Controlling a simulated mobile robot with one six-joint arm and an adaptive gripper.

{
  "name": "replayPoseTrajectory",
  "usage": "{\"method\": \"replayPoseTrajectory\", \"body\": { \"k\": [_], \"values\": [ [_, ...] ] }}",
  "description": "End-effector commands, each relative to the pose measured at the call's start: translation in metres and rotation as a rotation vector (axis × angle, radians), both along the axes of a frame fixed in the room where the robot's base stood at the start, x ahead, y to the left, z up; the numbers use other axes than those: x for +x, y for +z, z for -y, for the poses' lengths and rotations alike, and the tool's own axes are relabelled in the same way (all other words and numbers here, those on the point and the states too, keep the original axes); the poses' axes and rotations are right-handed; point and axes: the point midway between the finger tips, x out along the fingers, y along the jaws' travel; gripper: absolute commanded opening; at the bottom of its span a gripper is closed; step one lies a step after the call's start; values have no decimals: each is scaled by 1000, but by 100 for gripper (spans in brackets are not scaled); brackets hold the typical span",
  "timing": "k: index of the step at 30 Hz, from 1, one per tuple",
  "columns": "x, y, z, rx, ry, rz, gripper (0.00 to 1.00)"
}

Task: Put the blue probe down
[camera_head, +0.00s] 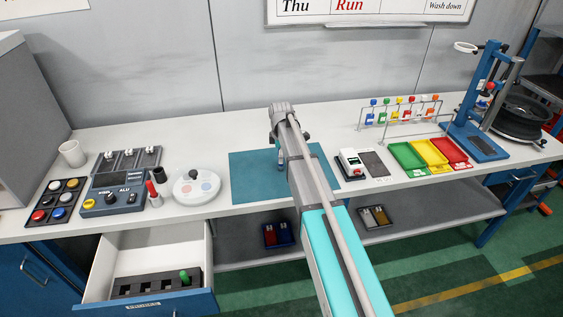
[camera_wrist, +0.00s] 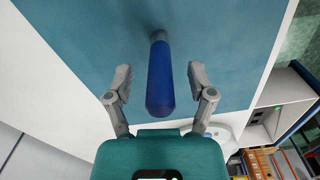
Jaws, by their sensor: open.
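The blue probe (camera_wrist: 160,85) shows in the wrist view with its blue handle toward me and its grey end at the teal mat (camera_wrist: 95,40). My gripper (camera_wrist: 159,78) is open, with one finger on each side of the handle and a visible gap on both sides. Whether the probe stands upright or leans is hard to tell. In the head view the teal mat (camera_head: 248,178) lies mid-bench, and my arm covers its middle and hides most of the gripper and probe.
An open drawer (camera_head: 190,302) at the lower left holds a dark rack (camera_head: 150,285) with a green probe (camera_head: 184,277). A white round dish (camera_head: 197,187) stands left of the mat. A small meter (camera_head: 350,163) and coloured trays (camera_head: 430,152) stand to the right.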

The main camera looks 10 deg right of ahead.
Motion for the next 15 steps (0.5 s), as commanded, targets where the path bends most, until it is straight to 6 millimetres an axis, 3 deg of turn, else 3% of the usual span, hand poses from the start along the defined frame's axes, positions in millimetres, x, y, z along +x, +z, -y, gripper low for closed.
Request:
{"method": "replayPoseTrajectory", "body": {
  "k": [13, 15],
  "values": [
    [0, 0, 0, 0, 0, 0, 71],
    [0, 0, 0, 0, 0, 0, 60]
  ]
}}
